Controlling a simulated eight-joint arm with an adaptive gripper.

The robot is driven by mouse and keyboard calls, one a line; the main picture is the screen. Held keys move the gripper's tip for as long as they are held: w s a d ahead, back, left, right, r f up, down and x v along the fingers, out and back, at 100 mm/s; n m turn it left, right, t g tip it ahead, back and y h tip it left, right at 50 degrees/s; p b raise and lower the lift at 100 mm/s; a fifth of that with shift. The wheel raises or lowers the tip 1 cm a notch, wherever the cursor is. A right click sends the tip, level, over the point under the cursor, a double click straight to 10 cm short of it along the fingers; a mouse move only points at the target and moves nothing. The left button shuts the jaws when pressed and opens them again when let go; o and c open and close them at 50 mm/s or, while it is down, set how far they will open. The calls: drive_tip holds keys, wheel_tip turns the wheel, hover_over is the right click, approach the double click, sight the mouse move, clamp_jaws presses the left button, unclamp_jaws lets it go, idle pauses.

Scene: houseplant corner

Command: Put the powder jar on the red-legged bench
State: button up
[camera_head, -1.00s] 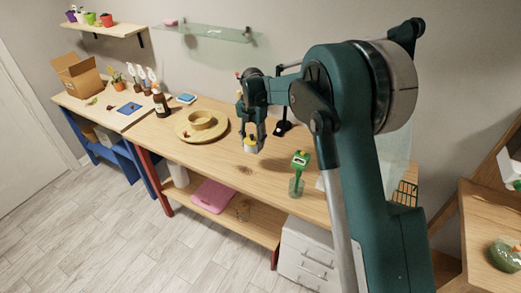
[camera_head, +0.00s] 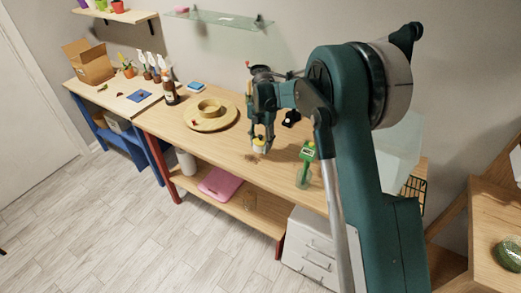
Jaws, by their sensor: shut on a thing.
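The powder jar (camera_head: 259,147), small and white with a yellow top, is between the fingers of my gripper (camera_head: 259,142). The gripper points down and is shut on it; the fingers hide part of the jar. The jar is upright above the red-legged bench (camera_head: 225,152), close to its wooden top, with a dark patch like a shadow just below it. I cannot tell whether the jar touches the top. A red leg (camera_head: 161,170) shows at the bench's left end.
A round tan tray (camera_head: 233,120) with a ring-shaped piece stands left of my gripper. The front middle of the top is clear.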

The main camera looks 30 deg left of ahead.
sight(260, 149)
drive_tip(key=shift+f, duration=0.1)
drive_tip(key=shift+f, duration=1.75)
drive_tip(key=shift+f, duration=0.15)
drive_tip(key=o, duration=1.1)
drive_tip(key=r, duration=1.2)
drive_tip(key=shift+w+r, duration=0.15)
drive_tip(key=shift+w, duration=0.25)
